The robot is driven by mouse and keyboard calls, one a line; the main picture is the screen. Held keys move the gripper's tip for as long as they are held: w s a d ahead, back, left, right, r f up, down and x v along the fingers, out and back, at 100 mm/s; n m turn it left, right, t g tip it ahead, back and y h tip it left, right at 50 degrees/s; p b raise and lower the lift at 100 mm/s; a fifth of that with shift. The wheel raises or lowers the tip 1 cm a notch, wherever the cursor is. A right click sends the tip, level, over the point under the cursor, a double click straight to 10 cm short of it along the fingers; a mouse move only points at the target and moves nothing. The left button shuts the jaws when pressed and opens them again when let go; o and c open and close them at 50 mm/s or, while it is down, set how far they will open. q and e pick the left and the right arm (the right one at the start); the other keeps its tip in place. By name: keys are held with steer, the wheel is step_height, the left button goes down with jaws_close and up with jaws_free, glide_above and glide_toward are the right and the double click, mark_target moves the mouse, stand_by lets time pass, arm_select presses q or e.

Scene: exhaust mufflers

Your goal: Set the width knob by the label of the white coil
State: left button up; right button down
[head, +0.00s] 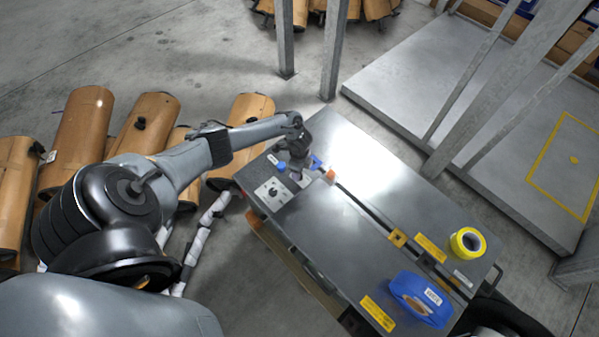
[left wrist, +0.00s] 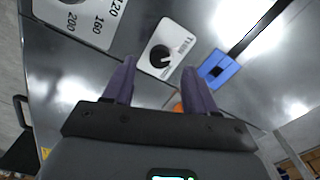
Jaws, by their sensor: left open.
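My left gripper (head: 297,174) is over the far left part of the grey metal table. In the left wrist view, its purple fingers (left wrist: 156,68) are apart and empty. A small white panel with a black round knob (left wrist: 161,57) shows between and beyond the fingertips; its lettering is too small to read. A larger white dial plate (left wrist: 88,22) marked 120, 160 and 200 is at the top left, partly cut off; a dial plate (head: 272,193) also shows in the head view. I cannot make out a white coil. My right gripper is not in view.
A blue block (left wrist: 217,69) lies beyond the right finger. A yellow roll (head: 467,243) and a blue holder with a white label (head: 420,299) are at the table's near right end. Brown mufflers (head: 80,135) lie on the floor at left. Metal posts (head: 335,50) stand behind the table.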

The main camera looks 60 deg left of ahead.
arm_select(q)
step_height(320, 180, up, 7)
steer(key=p, duration=0.1)
steer(key=shift+p, duration=0.3)
